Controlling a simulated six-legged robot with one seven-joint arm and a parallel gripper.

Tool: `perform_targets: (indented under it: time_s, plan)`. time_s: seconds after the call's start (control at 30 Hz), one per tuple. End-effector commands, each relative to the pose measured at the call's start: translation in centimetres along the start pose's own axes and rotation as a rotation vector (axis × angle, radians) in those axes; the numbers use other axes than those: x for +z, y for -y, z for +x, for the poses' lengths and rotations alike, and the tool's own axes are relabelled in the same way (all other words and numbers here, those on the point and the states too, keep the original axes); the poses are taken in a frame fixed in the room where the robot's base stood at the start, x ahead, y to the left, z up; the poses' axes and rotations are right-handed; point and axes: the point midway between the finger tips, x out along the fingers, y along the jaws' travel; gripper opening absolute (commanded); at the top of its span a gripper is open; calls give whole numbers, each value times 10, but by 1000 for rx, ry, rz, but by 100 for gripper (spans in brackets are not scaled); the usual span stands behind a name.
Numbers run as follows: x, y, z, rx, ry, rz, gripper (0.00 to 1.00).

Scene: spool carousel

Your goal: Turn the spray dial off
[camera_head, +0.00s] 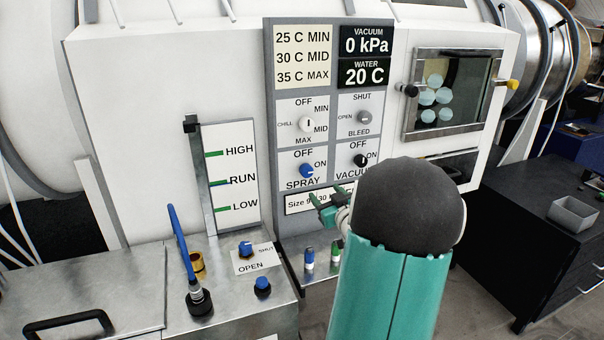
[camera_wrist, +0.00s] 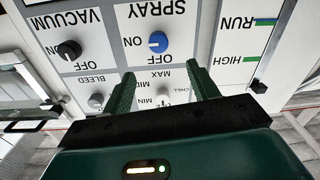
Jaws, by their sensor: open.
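The spray dial (camera_head: 307,170) is a blue knob on a white panel square, with OFF printed above it, ON to its right and SPRAY below. In the wrist view, where the panel appears upside down, the spray dial (camera_wrist: 158,42) lies ahead of my gripper, between the lines of the two fingers. My gripper (camera_head: 324,208) is below the dial in the head view, near the size label, mostly behind my arm. In the wrist view my gripper (camera_wrist: 164,80) is open and empty, its fingers apart from the dial.
The black vacuum dial (camera_head: 360,160) sits right of the spray dial, with the chill dial (camera_head: 306,124) and bleed dial (camera_head: 364,117) above. A level gauge (camera_head: 230,180) stands left. A blue-handled lever (camera_head: 183,245) and blue knobs are on the metal bench below.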

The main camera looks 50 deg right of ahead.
Motion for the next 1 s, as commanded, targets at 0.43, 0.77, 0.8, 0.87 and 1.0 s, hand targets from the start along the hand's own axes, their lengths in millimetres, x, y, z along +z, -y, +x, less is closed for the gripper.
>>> perform_targets:
  time_s: [0.43,0.77,0.8,0.87,1.0]
  plan:
    - [0,-3,62,-5,-14,5,59]
    - [-1,-2,124,-4,-14,4,59]
    - [0,-2,129,-4,-13,4,59]
    - [-1,-3,134,-3,-12,3,59]
    - [-1,-3,141,-3,-13,3,59]
